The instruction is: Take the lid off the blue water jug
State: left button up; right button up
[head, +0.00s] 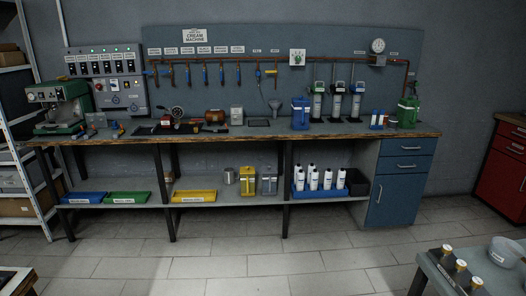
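A blue jug (300,114) stands upright on the long workbench (225,134), right of its middle and close to the back wall. Its top looks covered, but at this size I cannot make out the lid's edge. Neither of my grippers shows in the head view.
Grey dispensers (337,104) stand just right of the jug. A green canister (407,112) is at the bench's right end. A green machine (60,106) is at its left end. A small table (449,285) is at bottom right. The tiled floor (225,250) before the bench is clear.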

aim_at(301, 99)
jog(key=i, duration=2.2)
